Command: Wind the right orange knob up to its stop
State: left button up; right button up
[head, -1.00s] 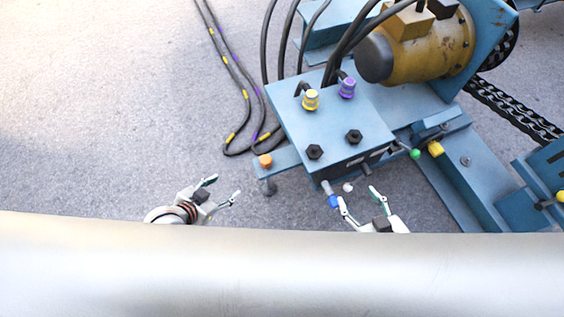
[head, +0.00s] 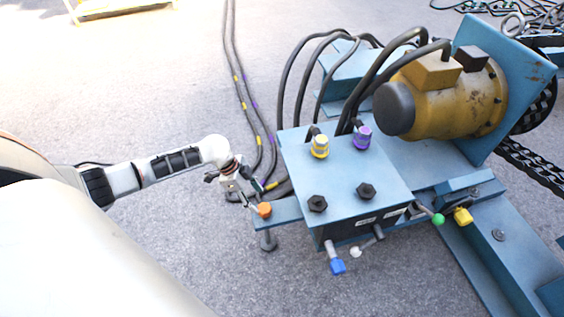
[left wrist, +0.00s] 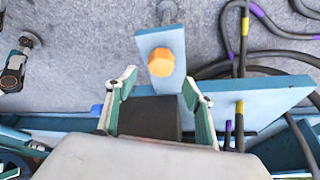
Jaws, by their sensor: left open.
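An orange knob (head: 264,209) sits on the left end of a blue bar (head: 285,209), above a grey threaded post with a foot. It is the only orange knob I see. In the left wrist view the faceted orange knob (left wrist: 161,62) lies just beyond and between the fingertips. My left gripper (head: 251,204) is open, close to the knob's left side in the head view. In the left wrist view the left gripper (left wrist: 160,84) has a finger to each side of the knob's line; I cannot tell whether either touches it. My right gripper is not in view.
A blue box (head: 340,180) with yellow and purple connectors stands right of the knob. Black cables (head: 262,140) run behind the gripper. Open floor lies to the left.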

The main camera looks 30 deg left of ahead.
aim_at(264, 208)
pick_arm(q)
jog(key=b+x, duration=0.1)
jog(key=x, duration=0.3)
jog(key=shift+s+f+b, duration=0.1)
jog(key=shift+f+b, duration=0.2)
jog(key=shift+f, duration=0.05)
jog(key=b+x, duration=0.1)
jog(key=x, duration=0.2)
jog(key=shift+w+d+r, duration=0.1)
jog(key=shift+w, duration=0.2)
jog(key=c, duration=1)
jog(key=shift+c, duration=0.6)
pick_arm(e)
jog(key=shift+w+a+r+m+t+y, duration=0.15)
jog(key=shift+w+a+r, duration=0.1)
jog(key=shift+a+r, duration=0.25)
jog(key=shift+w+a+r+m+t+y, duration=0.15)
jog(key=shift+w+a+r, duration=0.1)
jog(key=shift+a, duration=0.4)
